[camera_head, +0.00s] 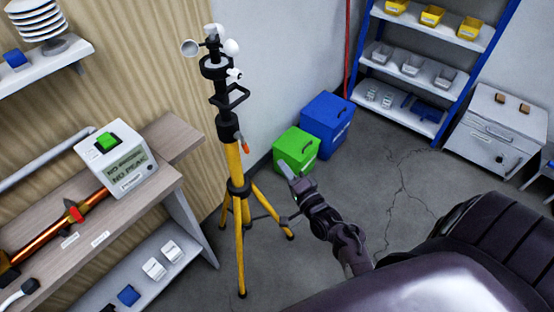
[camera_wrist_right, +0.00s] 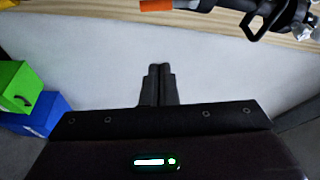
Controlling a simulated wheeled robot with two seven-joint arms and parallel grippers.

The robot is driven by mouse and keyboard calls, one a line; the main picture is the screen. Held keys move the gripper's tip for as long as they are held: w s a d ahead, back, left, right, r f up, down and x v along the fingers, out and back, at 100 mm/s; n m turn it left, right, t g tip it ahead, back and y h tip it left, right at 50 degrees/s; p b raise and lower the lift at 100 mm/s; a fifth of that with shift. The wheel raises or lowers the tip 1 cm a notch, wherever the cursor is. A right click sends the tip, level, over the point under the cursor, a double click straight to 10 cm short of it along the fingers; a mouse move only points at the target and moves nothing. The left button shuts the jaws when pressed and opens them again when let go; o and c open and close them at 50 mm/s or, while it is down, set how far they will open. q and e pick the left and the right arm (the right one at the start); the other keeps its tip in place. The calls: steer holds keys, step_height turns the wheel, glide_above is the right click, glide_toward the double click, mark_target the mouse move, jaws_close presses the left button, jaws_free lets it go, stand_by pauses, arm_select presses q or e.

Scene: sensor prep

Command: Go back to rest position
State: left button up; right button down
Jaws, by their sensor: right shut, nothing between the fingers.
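My right gripper (camera_head: 288,173) shows near the middle of the head view, on my dark arm that comes up from the bottom. It looks to be beside the yellow tripod (camera_head: 239,215) and in front of the green bin (camera_head: 297,147). In the right wrist view the two black fingers (camera_wrist_right: 158,72) are together, with nothing between them. My left gripper is not in view.
A weather mast (camera_head: 222,90) with cup sensors tops the tripod. A workbench (camera_head: 165,140) with a green-button device (camera_head: 125,168) stands left. A blue bin (camera_head: 327,125), a blue-framed shelf (camera_head: 425,60) and a white cabinet (camera_head: 497,130) stand behind. Grey floor (camera_head: 390,185) lies clear between.

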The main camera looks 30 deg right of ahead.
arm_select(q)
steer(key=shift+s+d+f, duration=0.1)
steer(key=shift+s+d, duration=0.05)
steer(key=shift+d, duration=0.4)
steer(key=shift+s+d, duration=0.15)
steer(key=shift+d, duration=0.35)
arm_select(e)
steer(key=shift+s+d, duration=0.1)
steer(key=shift+s, duration=0.35)
